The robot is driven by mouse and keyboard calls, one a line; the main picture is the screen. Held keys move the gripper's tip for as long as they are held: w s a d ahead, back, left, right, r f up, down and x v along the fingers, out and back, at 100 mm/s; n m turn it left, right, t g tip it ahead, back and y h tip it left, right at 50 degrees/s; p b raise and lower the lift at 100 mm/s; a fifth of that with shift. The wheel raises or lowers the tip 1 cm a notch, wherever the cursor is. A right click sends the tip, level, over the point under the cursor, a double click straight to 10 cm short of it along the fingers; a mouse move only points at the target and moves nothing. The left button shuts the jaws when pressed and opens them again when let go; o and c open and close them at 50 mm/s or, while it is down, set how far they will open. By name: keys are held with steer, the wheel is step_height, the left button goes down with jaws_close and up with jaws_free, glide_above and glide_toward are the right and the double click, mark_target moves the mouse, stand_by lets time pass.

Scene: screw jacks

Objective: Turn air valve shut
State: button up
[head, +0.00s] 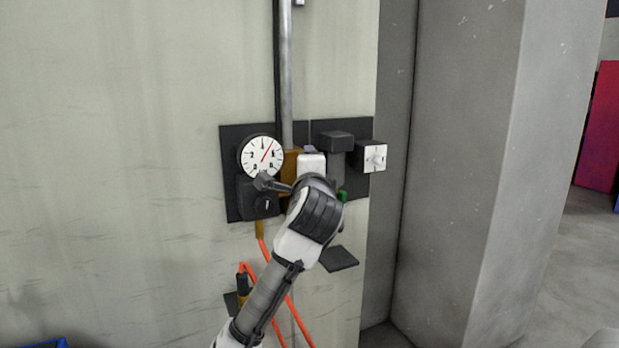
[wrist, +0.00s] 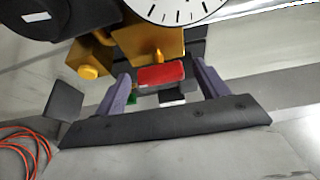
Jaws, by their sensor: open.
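The air valve shows in the wrist view as a brass body (wrist: 150,42) with a red handle (wrist: 160,75). The handle lies crosswise between the fingertips of my gripper (wrist: 161,79). My gripper is open, with one purple finger on each side of the handle; I cannot tell whether either touches it. In the head view my gripper (head: 311,150) is up at the wall panel, and my arm hides the handle. Part of the brass body (head: 290,164) shows just left of my gripper. A white round gauge (head: 262,155) with a red needle sits left of it.
A dark box with a knob (head: 262,205) is below the gauge. A dark block (head: 336,141) and a white dial box (head: 374,157) are close on the right. A metal pipe (head: 286,75) rises above. An orange hose (head: 275,275) hangs below, near a small dark plate (head: 338,258).

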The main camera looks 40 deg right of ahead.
steer(key=b+v, duration=0.5)
steer(key=v, duration=0.8)
steer(key=shift+s+a, duration=0.25)
steer(key=shift+s, duration=0.05)
